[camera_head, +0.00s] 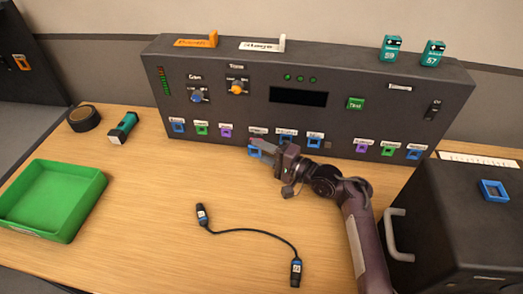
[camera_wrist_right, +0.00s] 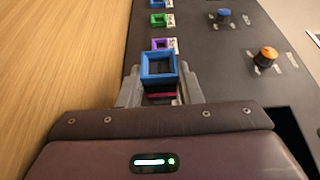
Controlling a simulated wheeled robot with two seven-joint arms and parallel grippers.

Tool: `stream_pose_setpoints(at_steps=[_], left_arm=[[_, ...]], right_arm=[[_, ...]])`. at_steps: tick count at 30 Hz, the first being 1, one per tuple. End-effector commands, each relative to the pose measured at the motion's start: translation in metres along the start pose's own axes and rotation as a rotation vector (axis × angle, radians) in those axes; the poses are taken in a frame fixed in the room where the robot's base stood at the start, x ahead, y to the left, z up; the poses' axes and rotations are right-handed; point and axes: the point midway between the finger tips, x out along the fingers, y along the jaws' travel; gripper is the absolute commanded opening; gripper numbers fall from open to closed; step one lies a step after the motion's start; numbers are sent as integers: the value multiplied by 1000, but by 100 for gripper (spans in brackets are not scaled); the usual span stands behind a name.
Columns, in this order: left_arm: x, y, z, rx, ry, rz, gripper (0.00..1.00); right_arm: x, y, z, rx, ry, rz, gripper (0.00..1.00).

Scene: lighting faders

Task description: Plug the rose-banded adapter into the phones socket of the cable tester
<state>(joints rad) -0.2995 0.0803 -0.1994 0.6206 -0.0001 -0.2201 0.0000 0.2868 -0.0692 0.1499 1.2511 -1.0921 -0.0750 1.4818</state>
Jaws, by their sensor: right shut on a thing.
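The cable tester (camera_head: 225,112) is the wide dark panel at the back of the table, with a row of coloured square sockets along its lower front. My right gripper (camera_head: 262,148) is at the middle-left of that row, shut on the adapter. In the right wrist view a dark body with a thin rose band (camera_wrist_right: 161,95) sits between the fingers. A blue square frame (camera_wrist_right: 158,55) is directly in front of it; it also shows by the fingertips in the head view (camera_head: 253,152). I cannot tell whether the adapter is inside the frame. The nearby labels are too small to read. My left gripper is not in view.
A blue-ended cable (camera_head: 250,231) lies on the table in front. A green tray (camera_head: 90,205), a teal-and-black adapter (camera_head: 123,128) and a dark round roll (camera_head: 84,118) are at left. A dark box (camera_head: 460,225) with a handle stands at right.

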Motion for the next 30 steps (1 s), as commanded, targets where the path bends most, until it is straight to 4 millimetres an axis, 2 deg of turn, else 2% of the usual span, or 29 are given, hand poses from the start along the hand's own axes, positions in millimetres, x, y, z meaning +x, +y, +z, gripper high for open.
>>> stream_pose_setpoints(at_steps=[30], left_arm=[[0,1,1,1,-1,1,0]], right_arm=[[4,0,-8,0,1,0,8]])
